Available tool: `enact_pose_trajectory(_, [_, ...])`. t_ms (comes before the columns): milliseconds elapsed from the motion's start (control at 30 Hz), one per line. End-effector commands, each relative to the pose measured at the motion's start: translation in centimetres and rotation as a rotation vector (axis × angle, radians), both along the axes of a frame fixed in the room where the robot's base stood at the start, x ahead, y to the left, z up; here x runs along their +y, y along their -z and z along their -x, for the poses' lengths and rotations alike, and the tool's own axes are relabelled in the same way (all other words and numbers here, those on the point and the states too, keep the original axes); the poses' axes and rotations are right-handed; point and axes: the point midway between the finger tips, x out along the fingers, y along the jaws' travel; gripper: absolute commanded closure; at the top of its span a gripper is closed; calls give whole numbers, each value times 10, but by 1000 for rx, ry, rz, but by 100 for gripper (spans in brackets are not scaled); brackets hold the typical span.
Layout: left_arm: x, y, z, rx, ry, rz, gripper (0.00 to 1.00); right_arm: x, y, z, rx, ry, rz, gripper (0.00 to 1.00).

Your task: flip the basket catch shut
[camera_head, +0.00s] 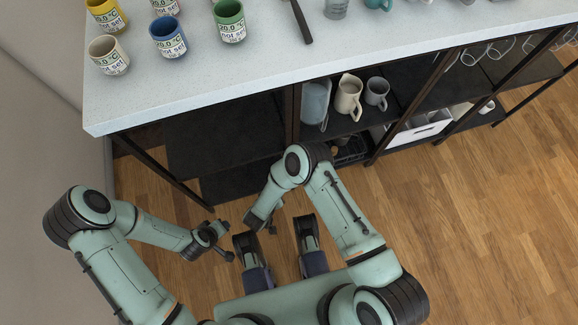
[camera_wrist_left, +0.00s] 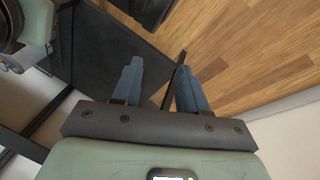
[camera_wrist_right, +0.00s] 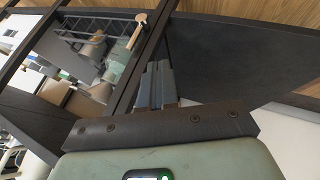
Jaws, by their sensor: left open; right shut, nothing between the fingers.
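A dark basket (camera_head: 352,148) stands on the lower shelf under the counter in the head view, partly hidden by the shelf above and my right arm. The right wrist view shows dark wire bars (camera_wrist_right: 88,26) and a light wooden peg-like piece with a round end (camera_wrist_right: 136,32); I cannot tell whether it is the catch. My right gripper (camera_wrist_right: 159,64) is shut and empty, below and right of that piece in its view. In the head view it (camera_head: 271,229) hangs in front of the cabinet. My left gripper (camera_wrist_left: 158,68) is open and empty, left of it (camera_head: 222,252).
The counter (camera_head: 280,70) carries several labelled mugs (camera_head: 168,38). Jugs (camera_head: 348,98) and a white bin (camera_head: 420,128) fill the shelves to the right. Black cabinet posts (camera_head: 292,115) stand close to my right arm. The wood floor (camera_head: 480,220) on the right is clear.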

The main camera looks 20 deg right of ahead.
Motion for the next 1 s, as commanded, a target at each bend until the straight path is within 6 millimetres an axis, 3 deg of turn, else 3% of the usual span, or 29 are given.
enact_pose_trajectory(333, [1, 11, 9, 30, -1, 1, 57, -6, 12, -6, 1, 5, -1, 100])
enact_pose_trajectory(767, [11, 67, 73, 247, -15, 13, 57, -38, 83, -47, 0, 5, -2, 100])
enact_pose_trajectory(1000, [12, 72, 85, 286, -19, 17, 57, -70, 80, -55, -1, 4, -2, 100])
